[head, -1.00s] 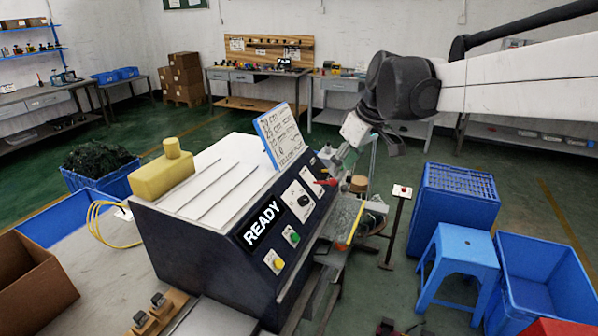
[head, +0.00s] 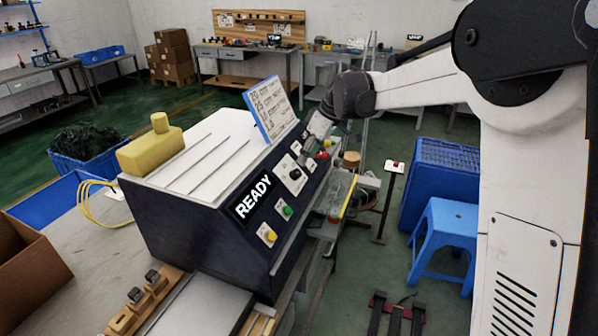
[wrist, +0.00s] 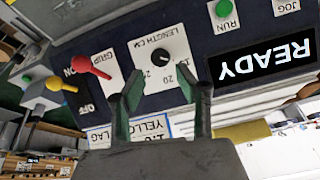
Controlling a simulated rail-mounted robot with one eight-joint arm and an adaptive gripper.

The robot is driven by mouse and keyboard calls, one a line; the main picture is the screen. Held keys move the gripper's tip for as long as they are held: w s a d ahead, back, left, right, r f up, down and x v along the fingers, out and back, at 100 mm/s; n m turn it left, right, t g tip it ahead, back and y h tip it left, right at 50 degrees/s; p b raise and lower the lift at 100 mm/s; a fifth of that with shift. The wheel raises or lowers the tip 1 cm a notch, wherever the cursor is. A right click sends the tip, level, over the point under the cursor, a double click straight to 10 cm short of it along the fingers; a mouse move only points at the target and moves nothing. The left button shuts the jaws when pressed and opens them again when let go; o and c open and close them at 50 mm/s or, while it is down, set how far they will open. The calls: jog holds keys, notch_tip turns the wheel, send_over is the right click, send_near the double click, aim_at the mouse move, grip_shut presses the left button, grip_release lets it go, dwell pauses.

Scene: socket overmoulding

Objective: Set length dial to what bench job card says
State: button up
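The length dial (wrist: 160,57) is a black knob on a white plate marked LENGTH CM, on the machine's sloped dark panel. It also shows in the head view (head: 295,174); its exact setting is too small to tell. My gripper (wrist: 165,92) is open and empty, its green-padded fingers apart either side of the dial in the wrist picture, apparently short of gripping it. In the head view my gripper (head: 312,147) is at the panel's far end. The job card (head: 272,108), blue-edged with handwritten lines, stands on top of the machine; only part shows in the wrist view (wrist: 155,122).
A red grip lever (wrist: 90,68) is close beside the dial. The READY display (head: 253,197), green RUN button (head: 287,211) and yellow JOG button (head: 267,234) are nearer along the panel. A blue stool (head: 443,235) stands on the floor at right.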

aim_at(298, 173)
jog(key=x, duration=0.7)
jog(key=shift+f, duration=0.1)
grip_shut()
